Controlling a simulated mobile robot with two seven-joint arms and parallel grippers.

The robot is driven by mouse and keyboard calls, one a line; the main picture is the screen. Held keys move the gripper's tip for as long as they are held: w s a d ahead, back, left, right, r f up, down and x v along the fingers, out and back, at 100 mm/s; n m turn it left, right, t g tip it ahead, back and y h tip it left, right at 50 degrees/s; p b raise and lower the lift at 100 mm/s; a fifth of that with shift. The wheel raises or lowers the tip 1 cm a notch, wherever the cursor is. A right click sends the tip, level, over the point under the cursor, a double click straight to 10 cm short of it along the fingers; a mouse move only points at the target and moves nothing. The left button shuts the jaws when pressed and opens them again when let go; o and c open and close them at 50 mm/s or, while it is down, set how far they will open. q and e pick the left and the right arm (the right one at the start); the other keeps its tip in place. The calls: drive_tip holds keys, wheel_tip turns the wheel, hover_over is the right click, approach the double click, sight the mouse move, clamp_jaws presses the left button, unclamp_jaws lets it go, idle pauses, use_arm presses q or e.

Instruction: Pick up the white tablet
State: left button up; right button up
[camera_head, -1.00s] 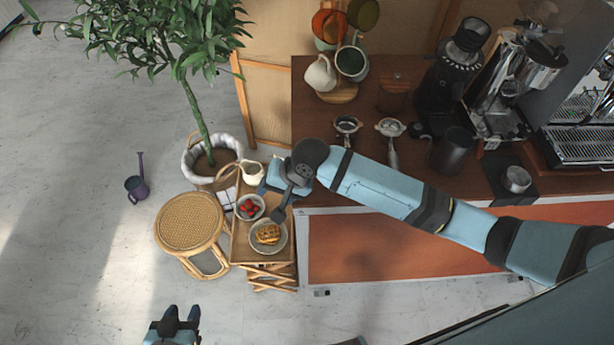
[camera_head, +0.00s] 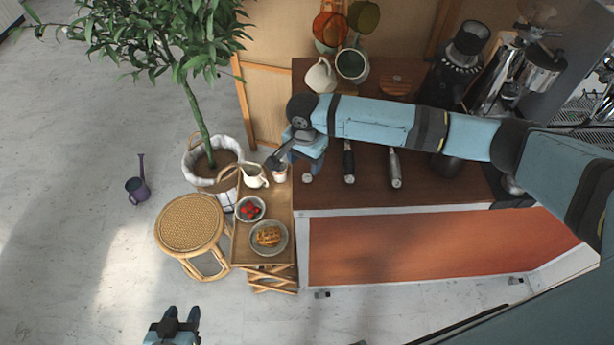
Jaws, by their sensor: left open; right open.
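I cannot make out a white tablet for certain. A small pale patch shows between the plant basket and the wooden tray table (camera_head: 237,247), too small to name. My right gripper (camera_head: 279,163) reaches in from the right over the back end of the tray table, close above a small white cup (camera_head: 280,174). It is open, and I see nothing held in it; its far finger is partly hidden by the wrist. My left gripper (camera_head: 183,313) is at the bottom edge, open and empty over the floor, apart from all objects.
A cream pitcher (camera_head: 254,177), a bowl of strawberries (camera_head: 250,208) and a plate with waffles (camera_head: 282,247) stand on the tray table. A wicker stool (camera_head: 190,223) and potted plant (camera_head: 208,170) stand left. The brown counter (camera_head: 430,195) holds coffee gear.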

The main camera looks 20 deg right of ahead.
sight(307, 177)
drive_tip(key=shift+d+f+p, duration=0.15)
drive_tip(key=shift+f+p, duration=0.1)
drive_tip(key=shift+f, duration=1.3)
drive_tip(key=shift+d+f+p, duration=0.1)
drive_tip(key=shift+f+p, duration=0.15)
drive_tip(key=shift+f, duration=1.25)
drive_tip(key=c, duration=1)
